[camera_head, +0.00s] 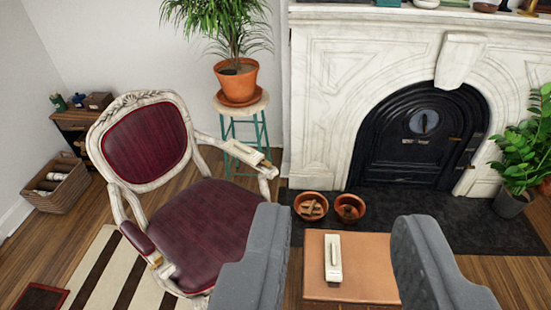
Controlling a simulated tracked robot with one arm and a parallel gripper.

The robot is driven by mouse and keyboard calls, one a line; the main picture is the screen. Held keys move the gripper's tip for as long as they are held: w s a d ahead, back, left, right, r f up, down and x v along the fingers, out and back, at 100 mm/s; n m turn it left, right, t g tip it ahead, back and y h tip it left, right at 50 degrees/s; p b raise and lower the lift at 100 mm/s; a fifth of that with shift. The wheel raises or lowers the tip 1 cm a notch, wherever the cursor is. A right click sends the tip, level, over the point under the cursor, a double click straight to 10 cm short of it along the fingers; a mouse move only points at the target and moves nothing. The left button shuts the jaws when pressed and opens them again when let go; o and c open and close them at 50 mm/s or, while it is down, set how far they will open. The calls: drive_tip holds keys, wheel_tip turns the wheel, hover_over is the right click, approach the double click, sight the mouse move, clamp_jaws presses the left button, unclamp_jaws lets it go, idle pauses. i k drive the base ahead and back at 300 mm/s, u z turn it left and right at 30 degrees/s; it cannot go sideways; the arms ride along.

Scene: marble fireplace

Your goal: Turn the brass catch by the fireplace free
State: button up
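A small, pale, oblong fitting (333,258) lies on top of a tan box-like stand (385,262) in the lower middle. It has a raised strip and a small darker spot near its lower end. I cannot tell for sure that it is the brass catch, and no clearly brass-coloured catch shows. My gripper (342,217) is open, with its two grey fingers wide apart at the left and right of the stand in the picture. Nothing is between the fingertips that I can see held. The fitting appears between the fingers, apart from both.
The marble fireplace (325,105) with its black insert (420,135) stands behind, on a dark hearth (420,220). Two terracotta bowls (311,206) (350,208) sit on the hearth. A red armchair (195,225) is close on the left. A potted plant (237,82) stands on a stool (243,112).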

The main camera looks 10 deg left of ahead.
sight(267, 163)
drive_tip(key=i, duration=1.65)
drive_tip(key=u, duration=0.05)
